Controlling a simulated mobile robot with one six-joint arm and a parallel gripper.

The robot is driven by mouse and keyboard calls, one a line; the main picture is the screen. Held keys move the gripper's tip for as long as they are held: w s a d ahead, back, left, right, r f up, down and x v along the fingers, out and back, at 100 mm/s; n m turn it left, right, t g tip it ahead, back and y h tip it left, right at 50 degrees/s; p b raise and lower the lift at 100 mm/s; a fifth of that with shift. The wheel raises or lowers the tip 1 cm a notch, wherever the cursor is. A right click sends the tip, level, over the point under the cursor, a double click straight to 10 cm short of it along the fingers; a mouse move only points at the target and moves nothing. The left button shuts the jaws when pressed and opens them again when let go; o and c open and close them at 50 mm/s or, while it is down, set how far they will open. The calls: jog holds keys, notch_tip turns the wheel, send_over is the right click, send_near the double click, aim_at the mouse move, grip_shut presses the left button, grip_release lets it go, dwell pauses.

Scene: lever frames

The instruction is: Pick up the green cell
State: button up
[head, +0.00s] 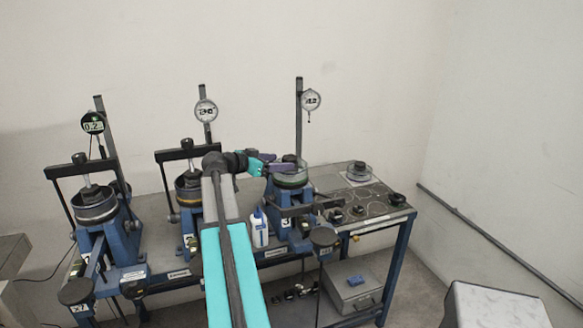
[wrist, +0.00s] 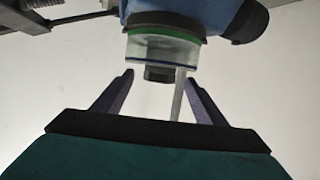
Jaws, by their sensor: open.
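The green cell (head: 291,180) is a round, clear-walled cell with a green band, seated on the right-hand blue stand. My gripper (head: 285,165) reaches in from the left, and its purple fingers overlap the top of the cell in the head view. In the wrist view the green cell (wrist: 163,47) shows at upper middle, with a dark knob between the fingers. My gripper (wrist: 159,76) is open there, one fingertip to each side near the cell's edge. I cannot tell whether a finger touches it. Nothing is held.
A yellow-banded cell (head: 188,198) and a dark cell (head: 95,207) sit on other blue stands to the left. Dial gauges on posts rise behind. A white bottle (head: 259,228) stands beside the right stand.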

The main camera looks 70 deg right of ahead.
aim_at(286, 161)
jog(key=shift+p+x, duration=1)
jog(key=shift+x, duration=1.15)
jog(key=shift+f, duration=0.1)
jog(key=shift+w, duration=0.1)
grip_shut()
